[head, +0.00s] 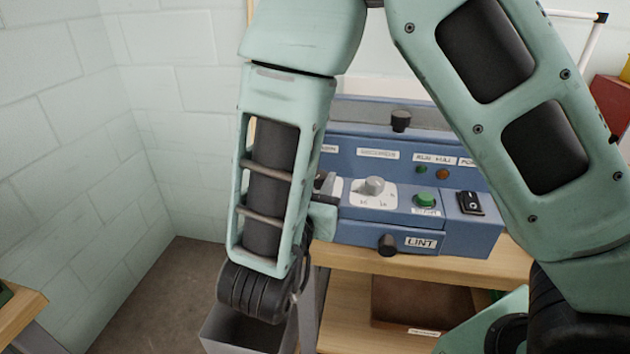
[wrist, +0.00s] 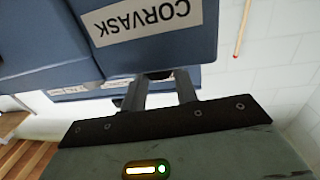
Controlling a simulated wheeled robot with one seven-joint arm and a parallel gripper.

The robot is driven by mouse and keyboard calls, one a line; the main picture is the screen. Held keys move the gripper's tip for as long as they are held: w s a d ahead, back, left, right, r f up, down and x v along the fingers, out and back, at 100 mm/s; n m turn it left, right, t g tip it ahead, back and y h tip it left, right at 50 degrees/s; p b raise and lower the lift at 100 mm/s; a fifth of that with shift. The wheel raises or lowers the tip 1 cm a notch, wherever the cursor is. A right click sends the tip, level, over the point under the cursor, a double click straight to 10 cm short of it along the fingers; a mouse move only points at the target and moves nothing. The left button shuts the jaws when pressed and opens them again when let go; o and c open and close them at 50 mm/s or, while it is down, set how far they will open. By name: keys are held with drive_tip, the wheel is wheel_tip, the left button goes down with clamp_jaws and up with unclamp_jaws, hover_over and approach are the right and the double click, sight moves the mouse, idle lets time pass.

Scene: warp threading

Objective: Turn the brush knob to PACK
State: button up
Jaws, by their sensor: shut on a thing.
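The blue machine (head: 355,160) stands on a wooden bench, its front panel partly behind my arm. My gripper (head: 326,184) is at the left part of this panel, just left of the grey dial (head: 374,186). In the wrist view my gripper (wrist: 160,92) has its two fingers on either side of a dark piece (wrist: 158,75), apparently a knob, and is shut on it. My forearm hides most of that spot in the head view, so the knob's pointer and the PACK mark cannot be read.
Right of the dial are a green button (head: 425,200) and a black power switch (head: 470,203). A black knob (head: 387,245) sits on the LINT drawer (head: 425,242); another (head: 400,120) is on top. A grey bin (head: 245,335) stands below. The CORVASK label (wrist: 140,18) shows in the wrist view.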

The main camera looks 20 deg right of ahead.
drive_tip(key=shift+n+t+y, duration=0.3)
drive_tip(key=shift+s+d+r+n+t+y+p, duration=0.15)
drive_tip(key=shift+n+t+y+p, duration=0.2)
drive_tip(key=shift+p, duration=0.3)
drive_tip(key=shift+a+r+n+t+y+p, duration=0.1)
drive_tip(key=shift+n+t+y+p, duration=0.15)
drive_tip(key=shift+y+p, duration=0.3)
drive_tip(key=n+y+p, duration=0.1)
drive_tip(key=p, duration=0.2)
drive_tip(key=t+y+p, duration=0.1)
drive_tip(key=p, duration=0.3)
drive_tip(key=shift+s+d+r+n+p, duration=0.1)
drive_tip(key=shift+d+r+n+p, duration=0.1)
drive_tip(key=shift+n+p, duration=0.15)
drive_tip(key=p, duration=0.1)
drive_tip(key=n+t+y+p, duration=0.1)
drive_tip(key=p, duration=0.1)
drive_tip(key=shift+d+f+y, duration=0.15)
drive_tip(key=shift+f+y, duration=0.1)
drive_tip(key=shift+y, duration=0.05)
drive_tip(key=shift+d+f+n+y+p, duration=0.1)
drive_tip(key=shift+f+n+y+p, duration=0.05)
drive_tip(key=shift+n+y+p, duration=0.6)
drive_tip(key=shift+s+d+f+n+t+y+p, duration=0.1)
drive_tip(key=shift+n+t+y+p, duration=0.4)
drive_tip(key=shift+y, duration=0.45)
drive_tip(key=o, duration=1)
drive_tip(key=shift+c, duration=0.2)
